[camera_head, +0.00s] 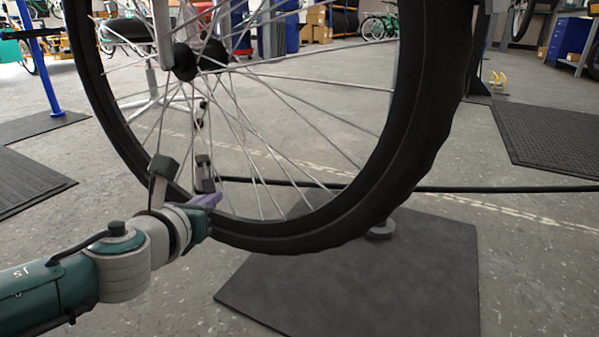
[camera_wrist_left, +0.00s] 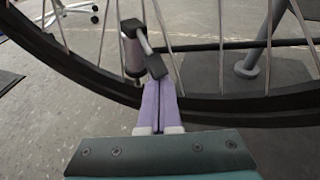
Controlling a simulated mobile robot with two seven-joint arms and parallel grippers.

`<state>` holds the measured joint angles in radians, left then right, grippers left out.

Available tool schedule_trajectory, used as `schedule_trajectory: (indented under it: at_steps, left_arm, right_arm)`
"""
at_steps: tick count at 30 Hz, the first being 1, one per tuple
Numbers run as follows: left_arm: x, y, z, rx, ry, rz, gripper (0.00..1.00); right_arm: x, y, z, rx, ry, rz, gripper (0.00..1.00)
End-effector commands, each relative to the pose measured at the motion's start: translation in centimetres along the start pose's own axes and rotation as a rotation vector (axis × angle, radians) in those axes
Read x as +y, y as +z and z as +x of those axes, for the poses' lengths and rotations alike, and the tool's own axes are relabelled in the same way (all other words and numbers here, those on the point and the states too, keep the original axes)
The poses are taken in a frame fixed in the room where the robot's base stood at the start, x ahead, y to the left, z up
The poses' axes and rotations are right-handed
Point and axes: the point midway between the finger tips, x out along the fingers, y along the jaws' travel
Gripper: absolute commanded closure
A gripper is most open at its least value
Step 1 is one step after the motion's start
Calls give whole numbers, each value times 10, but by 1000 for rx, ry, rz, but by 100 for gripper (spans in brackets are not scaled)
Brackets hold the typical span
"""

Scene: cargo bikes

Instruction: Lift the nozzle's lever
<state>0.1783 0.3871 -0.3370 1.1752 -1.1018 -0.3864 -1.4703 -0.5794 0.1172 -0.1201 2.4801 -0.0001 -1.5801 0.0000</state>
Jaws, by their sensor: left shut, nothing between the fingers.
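My right gripper is not in view.
The large bike wheel (camera_head: 412,150) with thin spokes stands in front of me, its tyre close to my left gripper. A dark mat (camera_head: 370,275) lies below it. A black cable (camera_head: 500,189) runs behind. Open floor lies to the right, with another mat (camera_head: 555,135).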

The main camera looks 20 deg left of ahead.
Motion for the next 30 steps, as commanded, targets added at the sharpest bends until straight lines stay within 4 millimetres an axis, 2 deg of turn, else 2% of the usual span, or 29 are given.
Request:
schedule_trajectory:
  at_steps: [30]
  left_arm:
    - [0, 39, -12, -2, 0, 0, 100]
  right_arm:
    - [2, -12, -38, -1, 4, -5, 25]
